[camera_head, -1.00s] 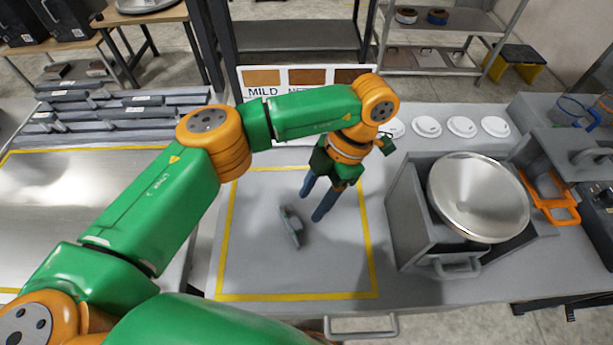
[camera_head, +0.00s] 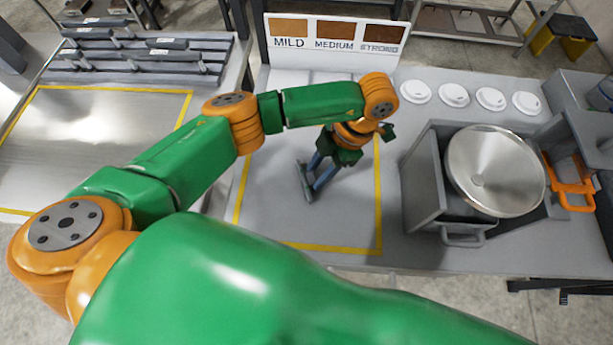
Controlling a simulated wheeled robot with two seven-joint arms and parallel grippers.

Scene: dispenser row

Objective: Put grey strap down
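The grey strap (camera_head: 304,184), a short dark-grey piece, is on the grey work area marked by a yellow outline (camera_head: 379,215). My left gripper (camera_head: 317,176) comes down from above and to the right of it. Its two blue fingers look spread, with their tips right beside the strap in the picture. I cannot tell whether they touch it. My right gripper is out of view.
A grey box-shaped machine with a round steel lid (camera_head: 494,170) stands right of the work area. White lids (camera_head: 453,95) line the back edge. A MILD/MEDIUM/STRONG sign (camera_head: 334,45) stands behind. A rack of grey bars (camera_head: 145,62) is at the back left.

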